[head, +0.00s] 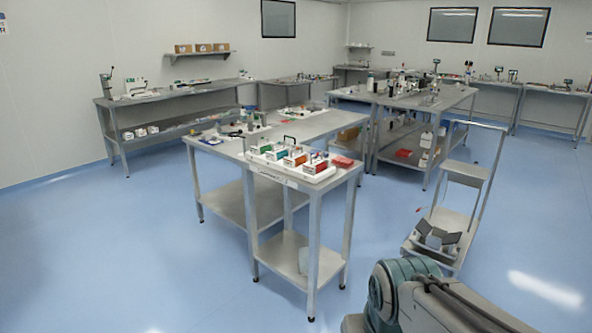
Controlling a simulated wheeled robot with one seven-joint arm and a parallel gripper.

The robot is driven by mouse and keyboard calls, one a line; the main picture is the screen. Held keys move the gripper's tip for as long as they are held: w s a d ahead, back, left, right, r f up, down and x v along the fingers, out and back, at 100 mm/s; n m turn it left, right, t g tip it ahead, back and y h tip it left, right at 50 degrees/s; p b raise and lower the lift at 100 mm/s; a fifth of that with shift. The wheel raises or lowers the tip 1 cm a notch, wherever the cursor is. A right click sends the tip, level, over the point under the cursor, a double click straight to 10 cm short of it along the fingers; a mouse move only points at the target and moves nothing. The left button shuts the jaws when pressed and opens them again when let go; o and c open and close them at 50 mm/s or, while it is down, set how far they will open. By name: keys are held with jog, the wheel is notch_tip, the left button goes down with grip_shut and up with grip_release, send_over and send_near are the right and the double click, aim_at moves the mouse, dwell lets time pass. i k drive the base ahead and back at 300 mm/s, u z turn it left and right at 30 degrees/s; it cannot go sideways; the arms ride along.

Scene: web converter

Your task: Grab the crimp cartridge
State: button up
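I cannot tell for sure which object is the crimp cartridge. Several small box-like units with coloured fronts stand in a row on a white tray (327,177) at the near end of the middle steel table. They include a green unit (275,152), an orange unit (295,159) and a red unit (316,165), with dark handles on top. They are small in the head view, so their details are unclear. My arm shows at the bottom right, well apart from the table. My gripper is not in view.
The middle table (307,123) has a lower shelf (283,257). A grey cart (447,222) stands to its right, near my arm. Another long bench (172,95) runs along the left wall, and a loaded table (455,97) stands behind. Blue floor lies clear at the front left.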

aim_at(313, 168)
jog(key=u, duration=0.15)
jog(key=i, duration=2.3)
jog(key=z, duration=0.45)
